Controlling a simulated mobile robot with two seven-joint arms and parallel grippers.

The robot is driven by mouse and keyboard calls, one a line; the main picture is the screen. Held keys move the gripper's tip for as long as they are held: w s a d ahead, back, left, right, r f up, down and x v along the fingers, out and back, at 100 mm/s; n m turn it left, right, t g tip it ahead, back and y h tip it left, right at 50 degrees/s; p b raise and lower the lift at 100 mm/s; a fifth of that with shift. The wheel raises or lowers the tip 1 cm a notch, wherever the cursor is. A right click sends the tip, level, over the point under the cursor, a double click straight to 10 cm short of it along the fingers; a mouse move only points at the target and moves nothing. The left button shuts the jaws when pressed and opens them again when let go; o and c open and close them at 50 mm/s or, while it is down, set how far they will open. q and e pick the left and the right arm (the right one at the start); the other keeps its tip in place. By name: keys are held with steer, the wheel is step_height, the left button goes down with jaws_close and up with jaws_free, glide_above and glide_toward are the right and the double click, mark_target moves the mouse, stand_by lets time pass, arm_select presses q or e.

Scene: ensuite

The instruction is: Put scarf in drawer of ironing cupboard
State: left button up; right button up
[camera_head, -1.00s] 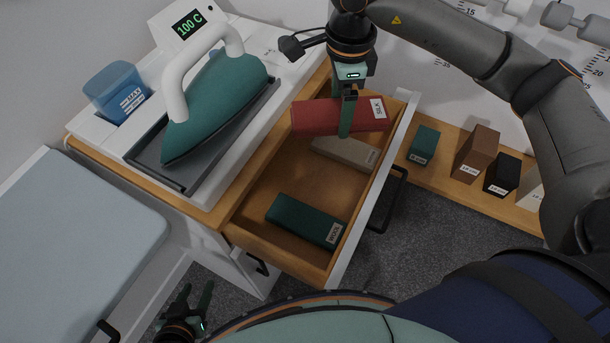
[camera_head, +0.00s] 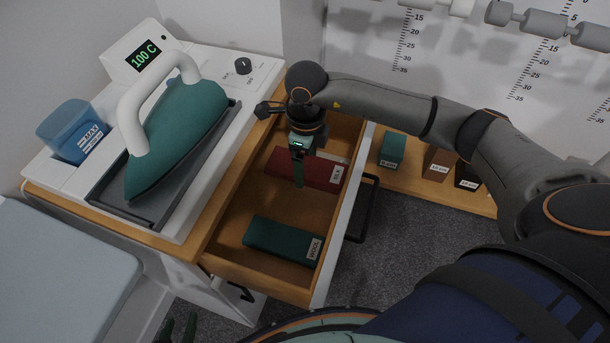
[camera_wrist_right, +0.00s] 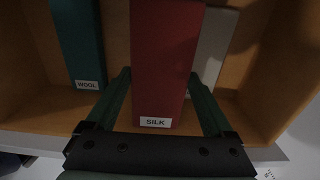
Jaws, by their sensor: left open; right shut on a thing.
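The red folded scarf labelled SILK (camera_head: 322,172) is in my right gripper (camera_head: 298,180). It is low inside the open drawer (camera_head: 343,225) of the ironing cupboard; I cannot tell if it touches the drawer floor. In the right wrist view the scarf (camera_wrist_right: 162,70) lies between the two fingers. A green folded scarf labelled WOOL (camera_head: 283,240) lies in the drawer's near part. A pale folded scarf (camera_wrist_right: 212,50) is beside the red one in the wrist view, partly hidden by it. My left gripper (camera_head: 179,329) is open and empty at the bottom edge.
An iron (camera_head: 175,120) stands on the cupboard top beside a blue water tank (camera_head: 75,130). A pale board (camera_head: 60,265) is at the left. Several small blocks, one green (camera_head: 393,148), stand on a wooden ledge right of the drawer. The drawer's middle floor is bare.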

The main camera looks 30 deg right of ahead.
mark_target(306, 166)
steer(key=shift+f, duration=2.5)
steer(key=shift+f+b, duration=0.6)
steer(key=shift+b, duration=0.1)
steer(key=o, duration=1.2)
steer(key=shift+c, duration=0.2)
step_height(306, 166, up, 13)
steer(key=shift+r+p, duration=0.15)
steer(key=shift+p, duration=0.6)
